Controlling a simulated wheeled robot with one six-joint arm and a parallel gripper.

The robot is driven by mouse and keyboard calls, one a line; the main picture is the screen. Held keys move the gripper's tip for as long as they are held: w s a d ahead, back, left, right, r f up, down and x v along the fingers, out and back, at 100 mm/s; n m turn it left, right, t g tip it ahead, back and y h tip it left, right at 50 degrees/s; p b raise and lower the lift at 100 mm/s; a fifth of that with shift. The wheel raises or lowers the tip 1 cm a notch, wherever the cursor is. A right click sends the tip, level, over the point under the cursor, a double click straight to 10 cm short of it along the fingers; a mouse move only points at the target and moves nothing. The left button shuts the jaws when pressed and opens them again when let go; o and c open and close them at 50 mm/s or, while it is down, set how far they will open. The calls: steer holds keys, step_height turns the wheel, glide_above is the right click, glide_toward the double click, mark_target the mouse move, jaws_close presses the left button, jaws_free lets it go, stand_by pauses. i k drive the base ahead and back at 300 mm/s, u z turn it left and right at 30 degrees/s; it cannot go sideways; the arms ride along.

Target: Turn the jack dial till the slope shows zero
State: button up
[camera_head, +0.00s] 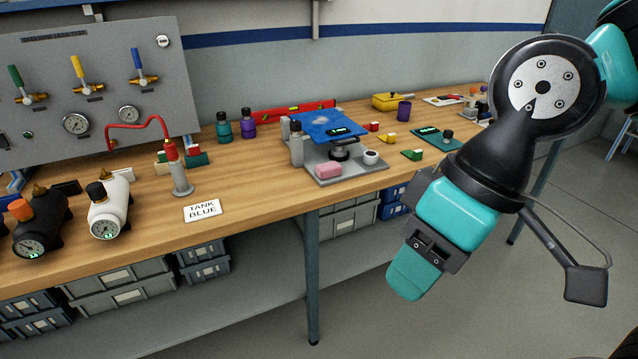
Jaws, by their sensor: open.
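A blue tilted plate (322,123) stands over a grey base plate (350,172) in the middle of the bench. A small black readout (342,131) with green digits lies on the blue plate; its digits are too small to read. A dark round part (339,153), perhaps the jack dial, sits under the plate. A white ring-shaped part (371,157) and a pink block (328,170) are on the base. My gripper (405,276) hangs at right, in front of the bench, well apart from the jack. It is open; its fingers overlap in this view and nothing shows in them.
A green board (430,134) with a readout and dark knob lies right of the jack. Small blocks (411,155) lie between. Two bottles (223,127), a red level (290,109) and a red-topped stand (180,175) are left or behind. The front edge by the TANK BLUE card is fairly clear.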

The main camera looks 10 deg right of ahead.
mark_target(370, 157)
steer(key=z, duration=0.8)
steer(key=i, duration=0.7)
steer(key=u, duration=0.15)
